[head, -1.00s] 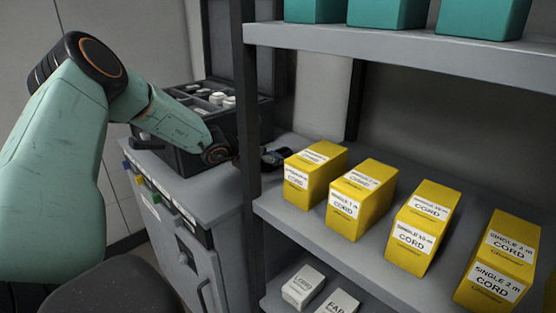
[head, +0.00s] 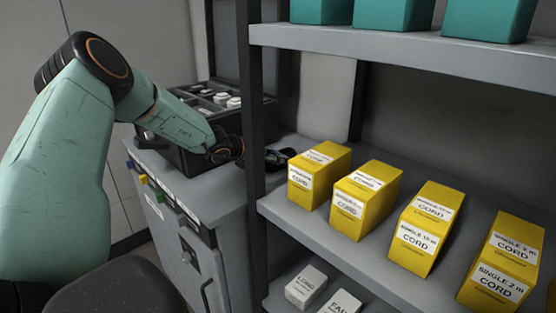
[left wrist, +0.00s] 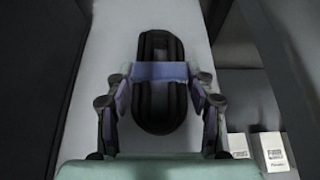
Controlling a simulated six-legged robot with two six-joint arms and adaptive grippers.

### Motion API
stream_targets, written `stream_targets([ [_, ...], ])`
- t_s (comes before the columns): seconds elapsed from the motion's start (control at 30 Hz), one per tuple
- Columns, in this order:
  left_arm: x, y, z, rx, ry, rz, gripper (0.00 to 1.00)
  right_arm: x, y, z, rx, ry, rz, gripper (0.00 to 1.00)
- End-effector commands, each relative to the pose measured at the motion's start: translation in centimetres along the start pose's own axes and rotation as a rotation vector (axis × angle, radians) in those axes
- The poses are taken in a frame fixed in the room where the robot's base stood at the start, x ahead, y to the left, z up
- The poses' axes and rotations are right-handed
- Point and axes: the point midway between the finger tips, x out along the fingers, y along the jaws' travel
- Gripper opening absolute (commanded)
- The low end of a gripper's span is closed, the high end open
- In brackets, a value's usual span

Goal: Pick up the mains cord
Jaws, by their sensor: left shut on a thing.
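The mains cord (left wrist: 160,126) is a black oblong coil with a blue-purple band across it, in the middle of the left wrist view. In the head view a dark part of it (head: 280,158) shows just right of the shelf post, over the grey cabinet top. My left gripper (left wrist: 160,74) is shut on the cord, one finger on each side at the band. In the head view the shelf post hides most of this gripper. Whether the cord touches the cabinet top cannot be told. My right gripper is not in view.
A dark compartment tray (head: 170,145) with white items stands behind my left forearm. The shelf post (head: 257,110) is close to my left gripper. Yellow cord boxes (head: 362,212) stand on the middle shelf (head: 315,222), with white boxes (head: 306,285) below. A dark seat (head: 112,290) is in front.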

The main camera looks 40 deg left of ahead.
Motion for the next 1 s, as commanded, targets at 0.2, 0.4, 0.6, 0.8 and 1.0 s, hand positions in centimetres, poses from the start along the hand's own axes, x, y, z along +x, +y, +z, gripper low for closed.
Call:
stream_targets([
  [0.2,-0.1,0.0,0.2,0.000,0.000,0.000,0.16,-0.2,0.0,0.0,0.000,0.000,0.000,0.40],
  [0.4,-0.6,0.0,1.3,0.000,-0.001,-0.001,0.16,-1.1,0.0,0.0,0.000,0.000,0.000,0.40],
  [0.6,-1.1,-0.1,2.4,0.002,-0.001,-0.003,0.16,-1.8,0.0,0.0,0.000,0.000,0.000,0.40],
  [0.8,-1.4,-0.1,3.2,0.001,-0.001,-0.004,0.16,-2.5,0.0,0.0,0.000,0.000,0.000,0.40],
  [1.0,-1.5,-0.1,3.2,0.002,-0.001,-0.006,0.16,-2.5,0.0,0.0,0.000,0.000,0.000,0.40],
])
